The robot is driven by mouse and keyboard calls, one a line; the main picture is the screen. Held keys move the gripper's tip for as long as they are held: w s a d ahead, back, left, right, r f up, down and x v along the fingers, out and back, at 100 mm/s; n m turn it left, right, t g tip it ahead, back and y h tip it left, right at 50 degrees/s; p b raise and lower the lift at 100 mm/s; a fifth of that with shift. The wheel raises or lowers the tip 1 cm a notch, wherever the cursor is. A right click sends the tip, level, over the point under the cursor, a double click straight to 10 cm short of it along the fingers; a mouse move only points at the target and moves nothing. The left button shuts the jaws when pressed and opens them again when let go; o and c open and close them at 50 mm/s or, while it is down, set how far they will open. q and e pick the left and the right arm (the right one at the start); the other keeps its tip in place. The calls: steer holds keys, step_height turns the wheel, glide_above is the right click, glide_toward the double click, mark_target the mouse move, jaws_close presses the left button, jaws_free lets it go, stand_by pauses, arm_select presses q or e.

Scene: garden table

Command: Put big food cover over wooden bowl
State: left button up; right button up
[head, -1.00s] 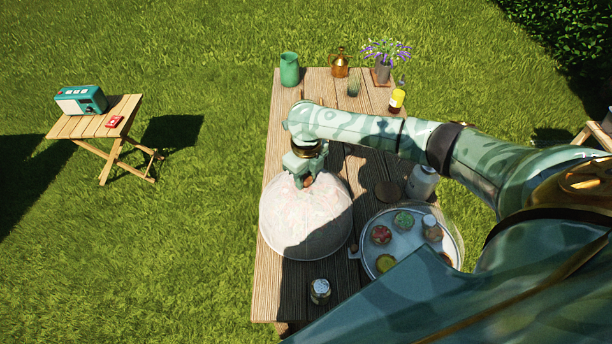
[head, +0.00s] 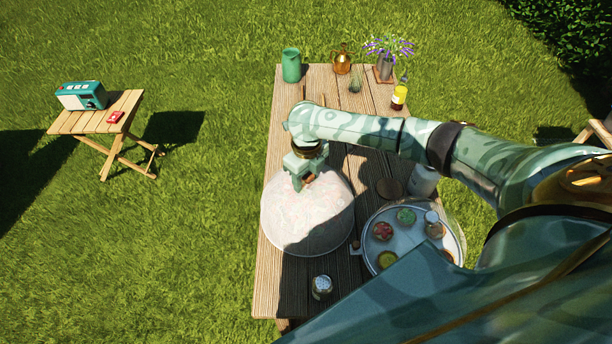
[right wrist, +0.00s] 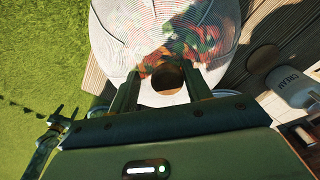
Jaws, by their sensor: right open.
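The big food cover (head: 306,218) is a pale mesh dome standing on the left side of the wooden table. Its round brown knob (right wrist: 167,80) is between the two fingers of my right gripper (right wrist: 168,92) in the right wrist view. The fingers are open, one on each side of the knob. In the head view, my right gripper (head: 303,178) is at the top of the dome. Red, orange and green food (right wrist: 197,45) shows through the mesh. The wooden bowl itself cannot be made out. My left gripper is not in view.
A small jar (head: 321,287) is in front.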

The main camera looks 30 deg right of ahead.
steer(key=r, duration=0.2)
steer(key=d+r+p, duration=0.1)
steer(key=r, duration=0.1)
steer(key=shift+w+r, duration=0.1)
steer(key=shift+w, duration=0.1)
step_height(320, 180, up, 12)
steer(key=a+p, duration=0.1)
steer(key=p, duration=0.1)
steer(key=shift+s+p, duration=0.3)
